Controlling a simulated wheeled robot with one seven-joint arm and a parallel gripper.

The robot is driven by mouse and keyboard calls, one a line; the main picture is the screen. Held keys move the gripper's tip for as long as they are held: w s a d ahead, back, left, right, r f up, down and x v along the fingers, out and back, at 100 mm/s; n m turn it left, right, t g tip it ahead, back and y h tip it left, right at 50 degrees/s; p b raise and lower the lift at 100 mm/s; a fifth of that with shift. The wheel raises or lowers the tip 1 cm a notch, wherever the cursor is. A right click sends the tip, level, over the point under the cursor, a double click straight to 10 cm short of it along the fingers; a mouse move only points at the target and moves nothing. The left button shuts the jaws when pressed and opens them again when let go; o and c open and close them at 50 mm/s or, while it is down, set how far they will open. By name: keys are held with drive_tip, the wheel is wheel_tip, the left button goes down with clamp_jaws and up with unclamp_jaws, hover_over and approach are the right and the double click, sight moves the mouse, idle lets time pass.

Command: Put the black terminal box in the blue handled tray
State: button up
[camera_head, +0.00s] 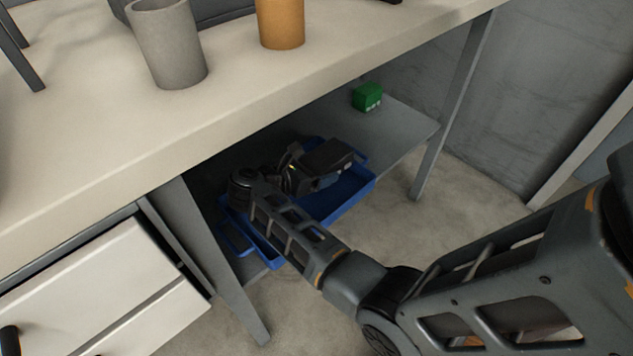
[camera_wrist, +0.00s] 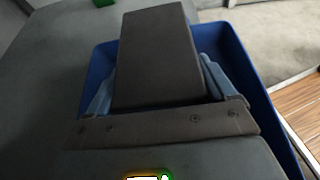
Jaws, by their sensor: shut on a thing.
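The black terminal box (camera_wrist: 160,55) is between the fingers of my gripper (camera_wrist: 158,95), which is shut on it. In the head view the black box (camera_head: 327,157) shows at the end of my arm, over the blue handled tray (camera_head: 352,192). The tray stands on the lower shelf under the worktop, and my arm hides part of it. In the wrist view the blue tray (camera_wrist: 236,62) lies behind and around the box. I cannot tell whether the box touches the tray floor.
A green box (camera_head: 367,96) stands on the grey shelf (camera_head: 400,118) beyond the tray. The worktop (camera_head: 300,75) overhangs the shelf, with a grey cup (camera_head: 168,45) and an orange cylinder (camera_head: 281,24) on it. Table legs (camera_head: 452,105) and a white drawer unit (camera_head: 105,285) flank the space.

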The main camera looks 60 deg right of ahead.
drive_tip(key=shift+f+b, duration=0.75)
drive_tip(key=shift+f, duration=1.2)
drive_tip(key=shift+f, duration=0.15)
drive_tip(key=o, duration=1.4)
drive_tip(key=shift+w+a+r, duration=0.1)
drive_tip(key=shift+a+r, duration=0.2)
drive_tip(key=shift+a, duration=0.05)
drive_tip(key=p+v, duration=0.1)
drive_tip(key=v, duration=0.5)
drive_tip(key=shift+a+r, duration=0.1)
drive_tip(key=shift+a, duration=0.3)
